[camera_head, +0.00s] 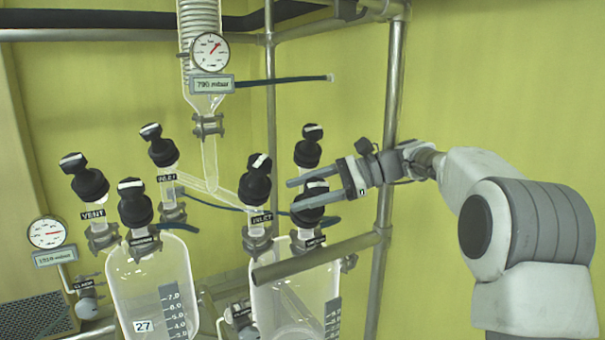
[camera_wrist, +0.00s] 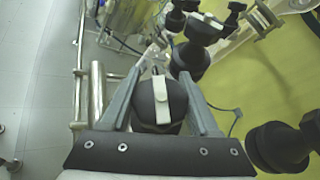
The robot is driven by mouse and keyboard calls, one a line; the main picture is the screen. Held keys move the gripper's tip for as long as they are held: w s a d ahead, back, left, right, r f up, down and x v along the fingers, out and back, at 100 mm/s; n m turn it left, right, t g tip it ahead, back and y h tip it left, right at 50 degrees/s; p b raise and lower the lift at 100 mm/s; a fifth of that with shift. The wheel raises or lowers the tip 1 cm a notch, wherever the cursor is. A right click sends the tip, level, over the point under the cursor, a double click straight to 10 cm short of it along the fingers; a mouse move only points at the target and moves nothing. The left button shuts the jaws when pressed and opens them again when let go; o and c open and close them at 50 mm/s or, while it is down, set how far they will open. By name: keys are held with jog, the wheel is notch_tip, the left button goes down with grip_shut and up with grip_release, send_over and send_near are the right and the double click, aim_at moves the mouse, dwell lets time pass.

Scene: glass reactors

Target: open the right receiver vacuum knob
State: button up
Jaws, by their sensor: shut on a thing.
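The right receiver (camera_head: 268,300) is a clear glass vessel with black knobs on top. My gripper (camera_head: 298,193) reaches in from the right. Its fingers are around the black knob (camera_head: 310,216) at the receiver's front right, which I take to be the vacuum knob; its label is too small to read. The fingers partly hide this knob in the head view. In the wrist view, the knob (camera_wrist: 158,105) sits between the two fingers of my gripper (camera_wrist: 161,72), and its white stripe runs roughly along the fingers.
The knob labelled INLET (camera_head: 257,182) stands just left of my fingertips, and another black knob (camera_head: 308,148) stands just behind. The left receiver (camera_head: 150,275) has its own knobs. A metal rail (camera_head: 315,257) crosses below my gripper, and a vertical pole (camera_head: 392,100) stands beside my wrist.

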aim_at(308, 181)
jog(key=shift+s+n+g+p, duration=0.1)
jog(key=shift+n+g+p, duration=0.2)
jog(key=shift+p, duration=0.1)
jog(key=o, duration=1.4)
jog(key=r, duration=0.2)
jog(key=d+r, duration=0.1)
jog(key=r, duration=0.1)
jog(key=shift+r, duration=0.3)
jog(key=s+d+r, duration=0.1)
jog(key=d+r, duration=0.1)
jog(key=d, duration=0.1)
jog(key=d+r, duration=0.2)
jog(key=d, duration=0.2)
jog(key=s+d+r+p, duration=0.1)
jog(key=d+r, duration=0.1)
jog(key=d, duration=0.1)
jog(key=shift+s+d+r, duration=0.15)
jog(key=shift+s+d, duration=0.05)
jog(key=shift+s, duration=0.1)
